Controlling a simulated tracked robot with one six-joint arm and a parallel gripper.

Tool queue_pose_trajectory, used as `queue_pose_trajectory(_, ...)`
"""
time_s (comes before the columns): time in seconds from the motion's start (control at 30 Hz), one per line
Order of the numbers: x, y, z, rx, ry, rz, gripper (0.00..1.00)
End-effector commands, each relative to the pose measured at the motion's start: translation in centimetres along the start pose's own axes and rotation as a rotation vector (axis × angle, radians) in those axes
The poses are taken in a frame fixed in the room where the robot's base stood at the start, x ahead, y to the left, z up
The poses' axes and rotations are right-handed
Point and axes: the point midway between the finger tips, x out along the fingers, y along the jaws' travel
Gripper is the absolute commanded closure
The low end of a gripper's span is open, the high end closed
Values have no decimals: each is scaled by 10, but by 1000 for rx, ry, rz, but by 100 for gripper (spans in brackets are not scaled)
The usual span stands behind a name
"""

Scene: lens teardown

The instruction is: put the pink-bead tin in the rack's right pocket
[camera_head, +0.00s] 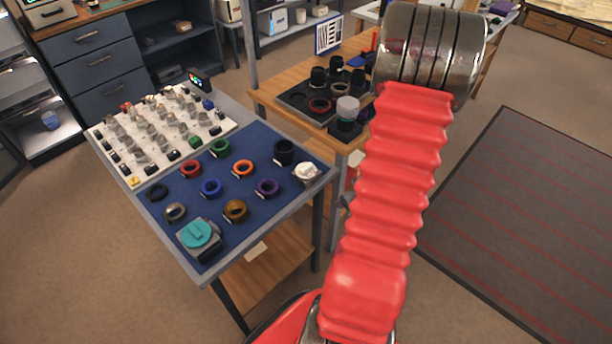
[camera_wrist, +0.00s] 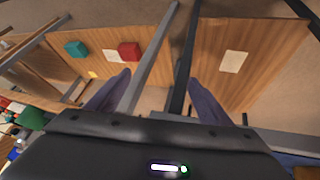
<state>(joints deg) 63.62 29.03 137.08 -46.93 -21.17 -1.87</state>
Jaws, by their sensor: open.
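I cannot make out the pink-bead tin or the rack with its right pocket in either view. Several small jars and containers stand in the white tray (camera_head: 128,172) on the near table, too small to tell a pink one. My gripper (camera_wrist: 160,76) shows in the wrist view with its two dark fingers apart and nothing between them. It hangs above table legs and wooden shelf boards. In the head view my red arm hides part of the scene at right, and my gripper is out of sight.
A blue mat (camera_head: 217,178) holds several coloured rings and a teal-topped box (camera_head: 198,236). A wooden table (camera_head: 270,84) behind bears a dark tray with black and red parts. In the wrist view, a teal block (camera_wrist: 76,49) and a red block (camera_wrist: 129,51) lie on wood.

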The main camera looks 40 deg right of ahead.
Motion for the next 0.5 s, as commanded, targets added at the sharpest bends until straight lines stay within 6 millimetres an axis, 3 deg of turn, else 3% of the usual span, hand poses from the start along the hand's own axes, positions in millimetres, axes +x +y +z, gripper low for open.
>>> queue_pose_trajectory(0.27,-51,-7,-6,69,-217,81,27)
queue_pose_trajectory(0.5,-96,-39,-63,36,-201,105,27)
